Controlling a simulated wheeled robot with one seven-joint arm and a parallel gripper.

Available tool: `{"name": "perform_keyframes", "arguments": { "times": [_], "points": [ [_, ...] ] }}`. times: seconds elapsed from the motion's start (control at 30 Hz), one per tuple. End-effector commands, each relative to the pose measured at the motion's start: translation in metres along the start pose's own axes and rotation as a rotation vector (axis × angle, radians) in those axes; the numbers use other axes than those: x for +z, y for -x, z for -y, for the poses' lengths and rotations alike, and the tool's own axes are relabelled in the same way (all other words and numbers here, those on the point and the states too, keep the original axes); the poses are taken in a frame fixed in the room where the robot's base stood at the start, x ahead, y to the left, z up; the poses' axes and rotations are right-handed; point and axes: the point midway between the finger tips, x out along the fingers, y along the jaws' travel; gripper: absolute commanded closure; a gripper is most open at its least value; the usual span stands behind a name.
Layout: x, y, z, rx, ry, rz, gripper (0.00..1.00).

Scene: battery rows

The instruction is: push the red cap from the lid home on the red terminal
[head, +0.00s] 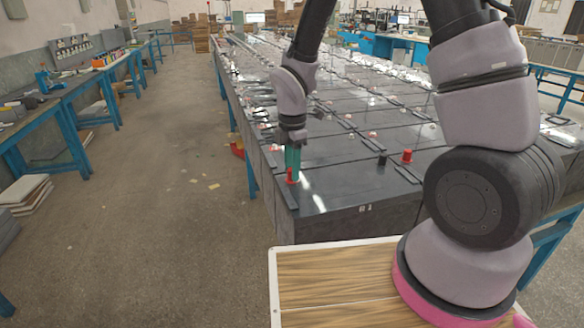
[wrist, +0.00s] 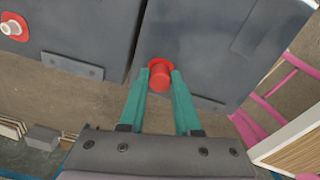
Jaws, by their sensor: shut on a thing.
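My gripper (head: 292,166) reaches down to the near left corner of the front dark battery (head: 325,190). Its teal fingers are shut on a red cap (head: 291,175), which is upright at the lid. In the wrist view the red cap (wrist: 160,78) is between the fingertips (wrist: 160,80). A wider red rim (wrist: 158,62) shows behind it; I cannot tell whether it is the cap's flange or the red terminal's ring. Any terminal post under the cap is hidden, as is any gap below it.
A taller red cap (head: 407,156) and a black cap (head: 382,159) stand farther right on the lids. In the wrist view, a neighbouring battery has a pale post in a red ring (wrist: 12,28). Open floor (head: 170,230) lies left of the battery rows.

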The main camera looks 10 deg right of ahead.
Motion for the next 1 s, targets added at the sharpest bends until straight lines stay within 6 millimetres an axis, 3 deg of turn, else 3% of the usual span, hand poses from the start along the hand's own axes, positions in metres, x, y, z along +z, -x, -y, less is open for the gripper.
{"name": "perform_keyframes", "arguments": {
  "times": [0.43,0.47,0.5,0.53,0.77,0.83,1.0],
  "points": [
    [0.0001,-0.0026,0.0005,-0.001,0.0,0.0,1.0],
    [0.0001,-0.0026,0.0005,-0.001,-0.001,0.0,0.57],
    [0.0,-0.0026,0.0005,-0.001,-0.001,0.0,0.42],
    [0.0,-0.0026,0.0005,-0.001,0.0,0.0,0.33],
    [0.0001,-0.0024,0.0003,-0.001,0.0,0.0,0.33],
    [0.0001,-0.0024,0.0002,0.0,0.0,0.0,0.07],
    [0.0,-0.0023,0.0001,0.0,0.0,0.0,0.03]
  ]
}}
